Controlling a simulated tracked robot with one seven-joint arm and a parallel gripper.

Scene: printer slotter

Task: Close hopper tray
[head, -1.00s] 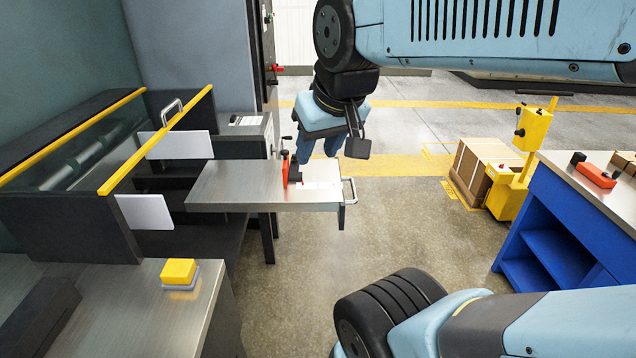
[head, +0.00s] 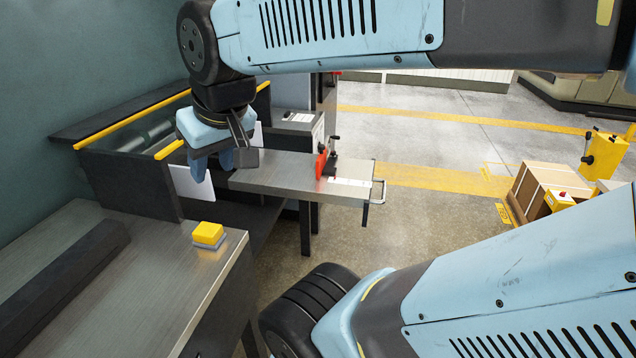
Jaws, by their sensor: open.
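The hopper tray (head: 280,172) is a flat metal shelf that sticks out to the right from the printer. A silver handle (head: 380,192) is on its right end. A red and black clamp (head: 323,163) stands on the tray near that end. My gripper (head: 213,165) hangs fingers down over the printer's side, left of the tray's visible surface and far from the handle. Its two blue fingers look apart with nothing between them. My gripper and arm hide the tray's left end and part of the printer.
A yellow button (head: 208,233) sits on the metal bench (head: 150,265) in front. The yellow-edged printer cover (head: 130,118) and white panels (head: 192,187) are at the left. Cardboard boxes (head: 535,185) and a yellow stand (head: 603,150) are at the right. The floor right of the tray is clear.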

